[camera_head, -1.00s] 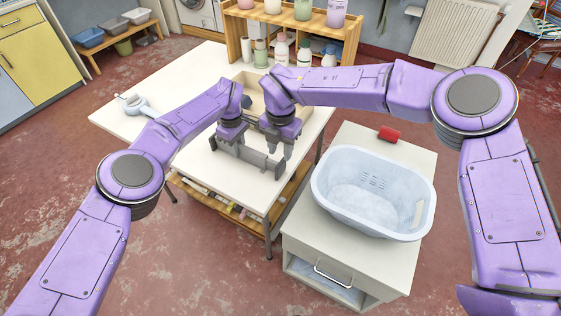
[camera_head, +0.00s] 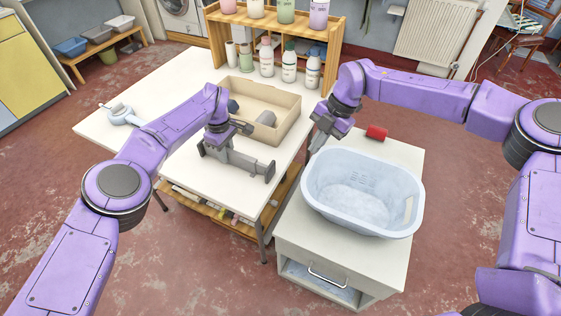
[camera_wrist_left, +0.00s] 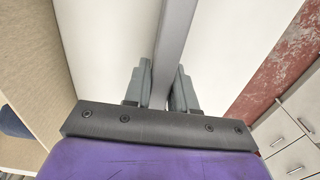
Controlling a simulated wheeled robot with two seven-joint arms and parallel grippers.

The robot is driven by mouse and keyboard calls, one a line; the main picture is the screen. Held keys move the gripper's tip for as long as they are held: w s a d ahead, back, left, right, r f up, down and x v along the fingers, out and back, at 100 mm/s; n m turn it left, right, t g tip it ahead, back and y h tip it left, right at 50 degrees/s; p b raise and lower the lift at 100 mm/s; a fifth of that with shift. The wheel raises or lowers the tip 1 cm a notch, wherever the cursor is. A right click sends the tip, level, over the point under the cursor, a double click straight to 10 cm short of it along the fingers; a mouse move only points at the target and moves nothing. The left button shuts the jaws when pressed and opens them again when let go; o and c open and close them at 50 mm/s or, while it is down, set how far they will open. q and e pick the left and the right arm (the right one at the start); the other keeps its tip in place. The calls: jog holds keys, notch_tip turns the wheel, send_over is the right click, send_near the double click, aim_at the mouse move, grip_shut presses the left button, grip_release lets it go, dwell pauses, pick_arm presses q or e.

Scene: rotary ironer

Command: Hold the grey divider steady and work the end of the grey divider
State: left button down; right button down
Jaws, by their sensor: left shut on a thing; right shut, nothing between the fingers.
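The grey divider (camera_head: 240,163) stands on edge on the white table, in front of the wooden box. It has a wider block at its right end, near the table's right edge. My left gripper (camera_head: 215,147) is shut on the divider towards its left end. In the left wrist view the divider (camera_wrist_left: 175,45) runs between the two fingers (camera_wrist_left: 160,90). My right gripper (camera_head: 317,148) is shut and empty, apart from the divider, between the table and the blue basket.
An open wooden box (camera_head: 262,100) with grey items inside stands behind the divider. A pale blue basket (camera_head: 362,190) sits on the white cabinet (camera_head: 300,240), with a red object (camera_head: 376,133) behind it. Bottles (camera_head: 289,65) stand at the back. The table's front is clear.

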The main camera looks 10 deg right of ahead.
jog(key=s+d+y, duration=0.1)
jog(key=s+y, duration=0.1)
pick_arm(q)
jog(key=shift+a, duration=0.15)
pick_arm(e)
jog(key=n, duration=0.1)
send_near(270, 176)
notch_tip(270, 176, down, 4)
jog(key=s+d, duration=0.1)
jog(key=s, duration=0.2)
jog(key=shift+t+y, duration=0.3)
jog(key=shift+t, duration=0.1)
jog(key=w+a, duration=0.2)
jog(key=a, duration=0.1)
jog(key=shift+w+a+f, duration=0.1)
jog(key=shift+w+a, duration=0.05)
jog(key=shift+w, duration=0.15)
